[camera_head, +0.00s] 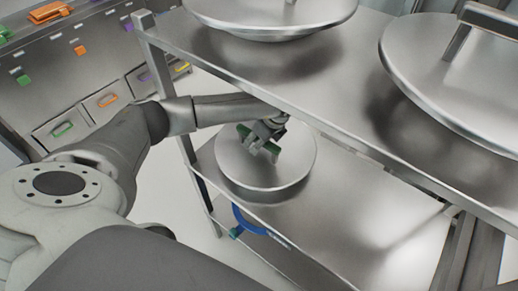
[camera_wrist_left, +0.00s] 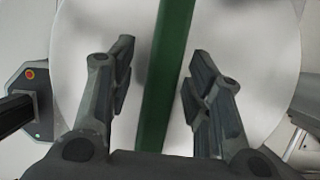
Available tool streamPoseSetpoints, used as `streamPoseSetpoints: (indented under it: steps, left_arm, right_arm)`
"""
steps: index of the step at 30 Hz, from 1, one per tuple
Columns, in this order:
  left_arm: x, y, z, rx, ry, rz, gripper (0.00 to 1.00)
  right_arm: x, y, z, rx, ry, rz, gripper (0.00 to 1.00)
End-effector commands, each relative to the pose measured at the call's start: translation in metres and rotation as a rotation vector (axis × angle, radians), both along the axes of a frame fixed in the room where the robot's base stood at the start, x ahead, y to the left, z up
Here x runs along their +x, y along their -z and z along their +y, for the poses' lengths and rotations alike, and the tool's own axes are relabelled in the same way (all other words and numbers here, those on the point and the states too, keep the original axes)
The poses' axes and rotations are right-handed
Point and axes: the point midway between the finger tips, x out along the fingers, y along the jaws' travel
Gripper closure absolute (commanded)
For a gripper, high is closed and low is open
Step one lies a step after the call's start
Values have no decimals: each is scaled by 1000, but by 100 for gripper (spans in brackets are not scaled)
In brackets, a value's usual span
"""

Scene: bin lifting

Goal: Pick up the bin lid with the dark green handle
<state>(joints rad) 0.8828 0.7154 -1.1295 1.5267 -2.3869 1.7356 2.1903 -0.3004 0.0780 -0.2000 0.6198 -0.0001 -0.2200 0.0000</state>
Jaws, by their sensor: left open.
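The round metal bin lid (camera_head: 285,177) lies on the lower shelf of the metal rack in the head view. Its dark green handle (camera_head: 244,131) is partly covered by my left gripper (camera_head: 266,143). In the left wrist view the handle (camera_wrist_left: 164,75) runs upright through the picture, between the two open fingers of my left gripper (camera_wrist_left: 157,85). Gaps show on both sides, so the fingers look apart from the handle. The pale lid (camera_wrist_left: 250,40) fills the background behind it. My right gripper is not in view.
The rack's upper shelf (camera_head: 330,100) overhangs my left arm and carries two larger metal lids (camera_head: 270,12) (camera_head: 440,75). The lower shelf is clear to the right. Drawers (camera_head: 85,115) stand at the left.

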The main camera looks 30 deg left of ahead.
Motion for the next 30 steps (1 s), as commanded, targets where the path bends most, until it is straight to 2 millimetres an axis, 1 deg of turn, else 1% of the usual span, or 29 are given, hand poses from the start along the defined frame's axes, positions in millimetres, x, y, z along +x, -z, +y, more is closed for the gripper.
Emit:
streamPoseSetpoints:
  steps: [9, 18, 20, 27, 29, 30]
  left_arm:
    - [0, 4, 0, 0, 1, 0, 54]
    - [0, 4, 0, 0, 1, 0, 54]
    - [0, 4, 0, 0, 1, 0, 60]
    - [0, 4, 0, 0, 0, 0, 91]
    - [0, 4, 0, 0, 0, 0, 99]
    - [0, 4, 0, 0, 0, 0, 100]
  right_arm:
    - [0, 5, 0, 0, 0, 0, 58]
    - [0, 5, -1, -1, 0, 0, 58]
    - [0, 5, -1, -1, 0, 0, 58]
    - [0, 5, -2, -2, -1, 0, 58]
    - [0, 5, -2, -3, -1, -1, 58]
    - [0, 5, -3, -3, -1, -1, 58]
